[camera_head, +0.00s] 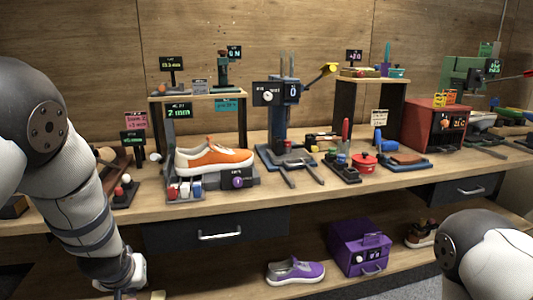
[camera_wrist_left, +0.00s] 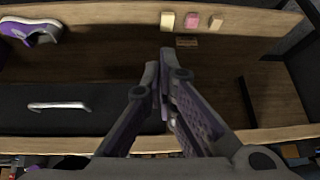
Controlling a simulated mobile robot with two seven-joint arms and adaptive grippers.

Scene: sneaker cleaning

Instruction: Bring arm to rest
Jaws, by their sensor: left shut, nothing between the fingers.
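My left arm comes down the left side of the head view. Its gripper (camera_head: 125,292) is at the bottom edge, low in front of the workbench, and partly cut off. In the left wrist view, my left gripper (camera_wrist_left: 161,68) has its fingers together with nothing between them. It points toward the space under the bench, beside the dark drawer front (camera_wrist_left: 80,108). Part of my right arm shows at the lower right of the head view. Its gripper is out of the picture.
An orange sneaker (camera_head: 212,157) sits on a stand on the workbench (camera_head: 290,205). A purple sneaker (camera_head: 295,271) and a purple box (camera_head: 360,247) are on the lower shelf. Drawer handles (camera_head: 219,235) stick out in front. Small blocks (camera_wrist_left: 190,22) lie on the shelf ahead of the fingers.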

